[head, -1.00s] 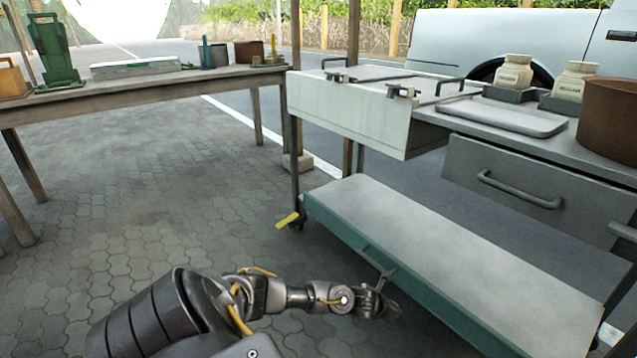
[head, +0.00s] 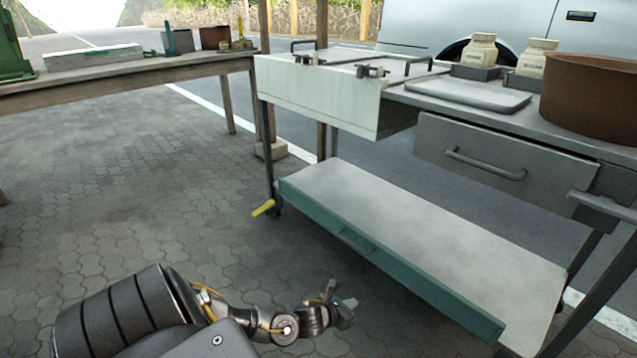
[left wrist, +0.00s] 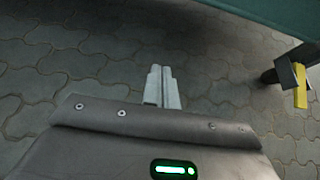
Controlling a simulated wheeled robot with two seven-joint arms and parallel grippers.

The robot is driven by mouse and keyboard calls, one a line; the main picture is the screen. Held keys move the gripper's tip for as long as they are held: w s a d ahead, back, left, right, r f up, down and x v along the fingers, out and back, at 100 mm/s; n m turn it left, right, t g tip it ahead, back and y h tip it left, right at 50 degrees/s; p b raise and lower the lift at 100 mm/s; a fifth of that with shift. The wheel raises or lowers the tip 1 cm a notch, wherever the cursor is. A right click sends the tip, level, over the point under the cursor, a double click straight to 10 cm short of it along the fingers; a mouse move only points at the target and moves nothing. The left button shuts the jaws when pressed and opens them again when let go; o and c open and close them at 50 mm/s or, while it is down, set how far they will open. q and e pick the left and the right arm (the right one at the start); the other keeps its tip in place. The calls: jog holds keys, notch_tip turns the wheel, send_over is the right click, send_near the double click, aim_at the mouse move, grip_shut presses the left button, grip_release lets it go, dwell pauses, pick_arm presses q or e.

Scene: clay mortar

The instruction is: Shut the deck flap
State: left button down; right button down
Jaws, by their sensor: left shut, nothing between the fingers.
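A grey service cart has a pale lower deck (head: 430,230). A long teal panel (head: 400,272) with a small dark handle (head: 355,242) runs along the deck's front edge; I take it for the deck flap. I cannot tell from its angle whether it is latched. My left gripper (head: 349,304) is low over the paving, in front of the panel and below the handle, apart from both. In the left wrist view the fingers (left wrist: 163,86) are closed together and empty, with the teal panel (left wrist: 275,20) at the top right. My right gripper is out of view.
A yellow caster pedal (head: 263,207) sticks out at the cart's left leg. Above are a grey drawer (head: 500,165), a tray (head: 468,94), jars and a brown drum (head: 598,98). A workbench (head: 110,72) stands at the left. The paving between is clear.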

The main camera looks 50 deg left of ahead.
pick_arm(q)
jog(key=s+a+r+n+g+y+p, duration=0.1)
jog(key=s+n+g+p, duration=0.3)
jog(key=s+n+p, duration=0.8)
jog(key=n+p, duration=0.2)
jog(key=p, duration=0.4)
jog(key=shift+r+y, duration=0.2)
jog(key=shift+y, duration=0.1)
jog(key=shift+n, duration=0.3)
